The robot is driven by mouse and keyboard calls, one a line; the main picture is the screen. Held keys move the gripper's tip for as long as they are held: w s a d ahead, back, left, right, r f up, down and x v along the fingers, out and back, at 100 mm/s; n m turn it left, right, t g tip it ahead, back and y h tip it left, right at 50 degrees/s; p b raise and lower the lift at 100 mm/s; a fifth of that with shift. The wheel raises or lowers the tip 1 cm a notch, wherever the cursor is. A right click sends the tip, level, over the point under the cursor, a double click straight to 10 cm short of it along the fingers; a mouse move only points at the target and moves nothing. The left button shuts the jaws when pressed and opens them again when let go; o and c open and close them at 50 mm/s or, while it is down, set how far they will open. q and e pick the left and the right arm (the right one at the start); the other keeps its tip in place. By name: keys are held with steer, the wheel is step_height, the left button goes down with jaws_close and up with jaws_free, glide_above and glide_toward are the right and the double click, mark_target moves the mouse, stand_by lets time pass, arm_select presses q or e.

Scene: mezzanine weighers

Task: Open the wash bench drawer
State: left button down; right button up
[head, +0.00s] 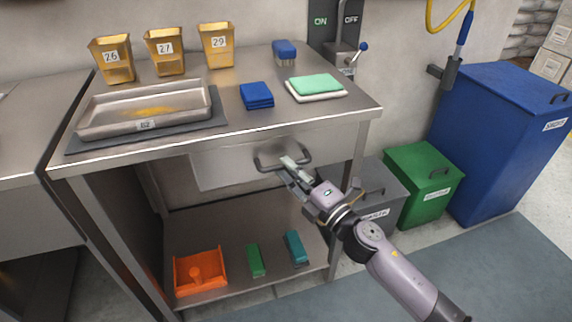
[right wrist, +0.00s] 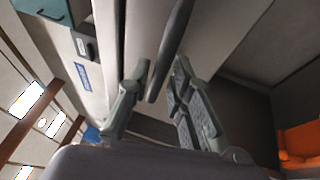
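The wash bench (head: 290,113) is a steel table with a wide drawer (head: 222,170) under its top. The drawer front looks flush with the bench, so it appears shut. A dark bar handle (head: 262,164) sits at the middle of the drawer front. My right gripper (head: 291,170) is at the handle's right part and partly covers it. In the right wrist view the handle (right wrist: 176,42) runs between the two spread fingers of my right gripper (right wrist: 160,78). The fingers look apart from the bar. My left gripper is not in view.
The lower shelf (head: 222,235) holds an orange tray (head: 183,287). Grey, green (head: 430,205) and blue bins (head: 500,150) stand to the right.

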steer(key=shift+w+a+r, duration=0.1)
steer(key=shift+w+a, duration=0.35)
steer(key=shift+w, duration=0.05)
steer(key=shift+c, duration=0.4)
jaws_close()
